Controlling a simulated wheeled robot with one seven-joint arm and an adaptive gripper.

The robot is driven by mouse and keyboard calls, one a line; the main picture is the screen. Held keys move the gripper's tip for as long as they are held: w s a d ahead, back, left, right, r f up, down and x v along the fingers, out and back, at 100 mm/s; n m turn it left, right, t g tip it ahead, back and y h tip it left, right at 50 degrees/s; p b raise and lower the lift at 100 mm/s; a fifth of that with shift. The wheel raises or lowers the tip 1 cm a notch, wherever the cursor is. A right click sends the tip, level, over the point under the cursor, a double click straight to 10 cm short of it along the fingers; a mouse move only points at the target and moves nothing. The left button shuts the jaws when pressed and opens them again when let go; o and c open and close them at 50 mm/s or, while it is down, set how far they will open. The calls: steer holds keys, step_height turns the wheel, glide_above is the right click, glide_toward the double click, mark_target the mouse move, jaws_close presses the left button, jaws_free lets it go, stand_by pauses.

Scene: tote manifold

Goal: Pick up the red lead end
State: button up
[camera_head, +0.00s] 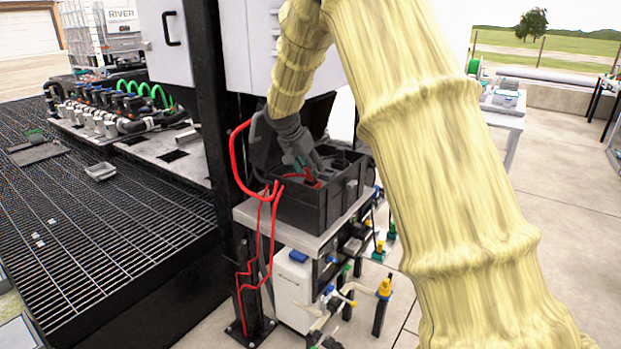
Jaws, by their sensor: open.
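A red lead (237,160) loops beside the dark post, runs over the left rim of an open dark grey box (308,212), and hangs down in front of the post. Red parts (313,184) show inside the box, close to my gripper; I cannot tell which of them is the lead's end. My gripper (308,175) points down into the box at the end of my yellow-sleeved arm. It is open, with its fingers at or just below the rim level. The fingertips are small and partly hidden, and I cannot tell whether they touch anything red.
The box stands on a small grey table (290,232), its lid raised behind. A dark post (222,130) and white cabinets (246,45) stand close to the left and behind. A white container (293,290) and pipes with valves (383,290) sit below.

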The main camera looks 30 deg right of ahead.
steer(key=shift+x, duration=1.25)
steer(key=shift+r, duration=0.1)
steer(key=c, duration=1)
steer(key=shift+r, duration=0.15)
steer(key=shift+r, duration=0.25)
step_height(320, 180, up, 3)
steer(key=shift+f, duration=0.15)
steer(key=s+a+b, duration=0.1)
steer(key=s, duration=0.4)
steer(key=s+a+r, duration=0.1)
steer(key=s, duration=0.4)
steer(key=s+a+b, duration=0.1)
steer(key=s+a, duration=0.1)
steer(key=s, duration=0.3)
steer(key=shift+s+a+r+b, duration=0.15)
steer(key=shift+s+r+b, duration=0.05)
steer(key=shift+r+b, duration=0.1)
